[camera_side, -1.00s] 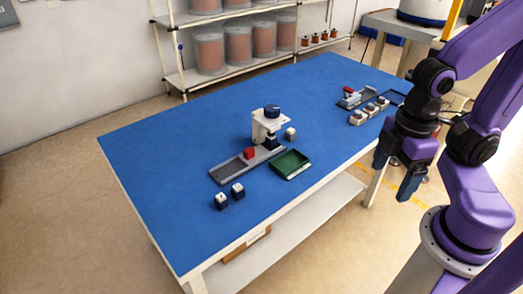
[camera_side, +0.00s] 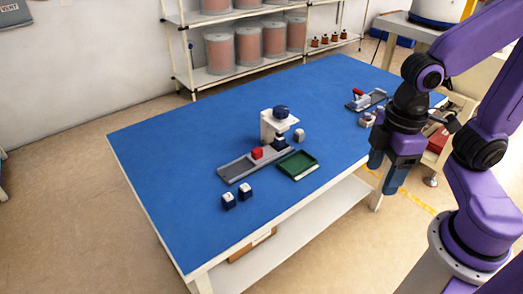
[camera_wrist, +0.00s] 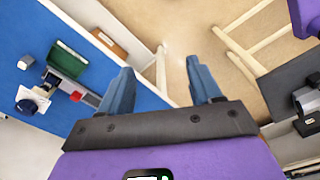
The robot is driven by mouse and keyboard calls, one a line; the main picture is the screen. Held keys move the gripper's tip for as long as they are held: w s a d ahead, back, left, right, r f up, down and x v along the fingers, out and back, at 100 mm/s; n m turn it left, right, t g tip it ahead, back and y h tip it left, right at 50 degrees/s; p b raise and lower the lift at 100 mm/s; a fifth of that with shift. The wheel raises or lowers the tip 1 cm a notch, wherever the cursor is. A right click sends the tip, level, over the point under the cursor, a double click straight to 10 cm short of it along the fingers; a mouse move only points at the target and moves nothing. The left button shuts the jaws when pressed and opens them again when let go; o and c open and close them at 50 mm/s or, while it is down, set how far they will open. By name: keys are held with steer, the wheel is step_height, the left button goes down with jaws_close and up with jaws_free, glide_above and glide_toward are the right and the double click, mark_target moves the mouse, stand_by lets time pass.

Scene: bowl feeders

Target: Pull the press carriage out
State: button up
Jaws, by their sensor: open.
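The press (camera_side: 270,126) is a white frame with a dark blue knob, standing mid-table; it also shows at the left of the wrist view (camera_wrist: 40,97). A grey track (camera_side: 235,169) runs out from its foot toward the front left. A red block (camera_side: 257,153), apparently on the carriage, sits on the track just outside the press; it shows in the wrist view too (camera_wrist: 90,98). The carriage's exact outline is too small to tell. My gripper (camera_side: 384,182) hangs by the table's right front edge, well right of the press. Its fingers (camera_wrist: 162,88) are apart and empty.
A green tray (camera_side: 310,163) lies beside the track, right of it. A second fixture (camera_side: 357,100) is at the back right. The table's left is clear.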

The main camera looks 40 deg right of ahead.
steer(key=w+a+r+m, duration=0.1)
steer(key=w+a+m, duration=0.35)
steer(key=w, duration=0.75)
steer(key=m, duration=0.7)
glide_above(257, 150)
step_height(257, 150, down, 9)
step_height(257, 150, down, 16)
steer(key=shift+f, duration=0.2)
jaws_close()
steer(key=a, duration=1)
steer(key=shift+a, duration=0.3)
